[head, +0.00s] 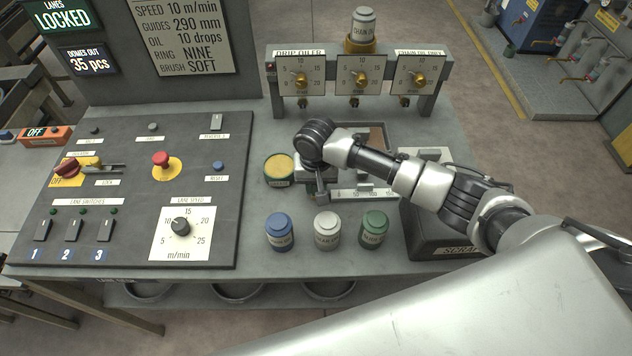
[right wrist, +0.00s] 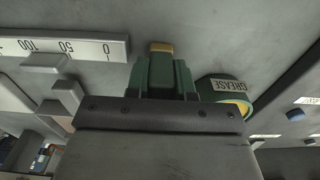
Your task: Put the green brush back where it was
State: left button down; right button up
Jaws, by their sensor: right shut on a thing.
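My right gripper (head: 318,190) is low over the bench, between the grease tin (head: 280,168) and the white scale strip (head: 372,193). In the right wrist view, the green brush (right wrist: 165,78) shows as a green block with a yellowish end just past the gripper's dark edge. The gripper is shut on it. Its fingertips are mostly hidden there, and the brush is largely hidden by the gripper in the head view. The grease tin (right wrist: 226,88) is close beside the brush. I cannot tell whether the brush touches the bench. My left gripper is not in view.
Blue (head: 280,232), white (head: 327,230) and green (head: 374,230) jars stand along the front. The dial rack (head: 358,76) is behind. The control panel (head: 130,190) is on the left. A dark scrap box (head: 440,235) sits under my right arm.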

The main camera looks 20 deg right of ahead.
jog(key=shift+f, duration=0.2)
jog(key=o, duration=0.9)
notch_tip(320, 180, up, 12)
jog(key=shift+r+b, duration=0.1)
jog(key=shift+b, duration=0.65)
